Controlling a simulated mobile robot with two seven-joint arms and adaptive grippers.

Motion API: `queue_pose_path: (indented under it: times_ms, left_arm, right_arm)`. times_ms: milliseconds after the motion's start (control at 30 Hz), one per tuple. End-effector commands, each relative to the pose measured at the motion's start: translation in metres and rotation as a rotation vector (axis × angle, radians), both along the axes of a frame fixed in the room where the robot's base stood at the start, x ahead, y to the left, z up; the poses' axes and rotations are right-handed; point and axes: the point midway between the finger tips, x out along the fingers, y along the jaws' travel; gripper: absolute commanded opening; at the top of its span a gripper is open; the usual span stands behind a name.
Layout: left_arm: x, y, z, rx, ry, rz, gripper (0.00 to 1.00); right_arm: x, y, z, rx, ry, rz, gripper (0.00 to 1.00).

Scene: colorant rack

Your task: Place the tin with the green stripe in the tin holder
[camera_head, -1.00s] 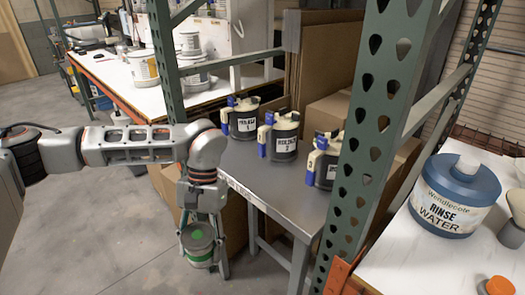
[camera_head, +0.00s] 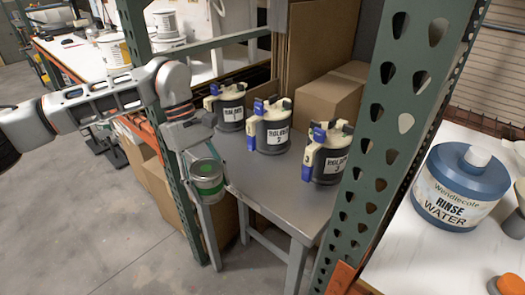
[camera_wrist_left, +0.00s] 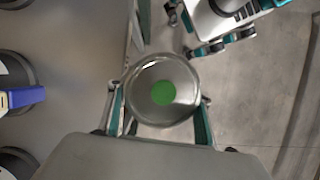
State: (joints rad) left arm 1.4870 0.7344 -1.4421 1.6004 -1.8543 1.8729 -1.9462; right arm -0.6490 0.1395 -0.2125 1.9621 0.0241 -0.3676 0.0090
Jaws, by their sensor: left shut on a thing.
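The tin with the green stripe (camera_head: 207,185) is a grey metal can with a green band, held upright. It also shows in the left wrist view (camera_wrist_left: 150,72) from above, with a green dot on its lid. My left gripper (camera_head: 206,170) is shut on it, one finger on each side, in the air at the left edge of the grey metal table. Three dark tin holders with cream rims and blue clamps stand in a row on the table: a far one (camera_head: 230,113), a middle one (camera_head: 272,137) and a near one (camera_head: 328,165).
The grey table (camera_head: 262,185) is bare in front of the holders. A green perforated rack post (camera_head: 385,130) stands right of them, and another post is close behind my left arm. A blue rinse water container (camera_head: 458,185) stands on the white bench at right.

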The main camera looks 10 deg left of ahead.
Motion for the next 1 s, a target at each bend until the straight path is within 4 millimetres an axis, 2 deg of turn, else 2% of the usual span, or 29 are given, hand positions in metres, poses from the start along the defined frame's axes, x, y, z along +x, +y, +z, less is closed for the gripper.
queue_pose_path:
  times_ms: [500,1000]
  left_arm:
    - [0.048,-0.036,0.063,-0.007,-0.004,0.649,0.21]
    - [0.083,-0.071,0.130,-0.010,-0.006,1.263,0.21]
  right_arm:
    - [-0.001,0.000,-0.003,0.000,0.003,0.000,0.40]
    - [-0.001,0.000,-0.005,0.000,0.004,0.000,0.40]
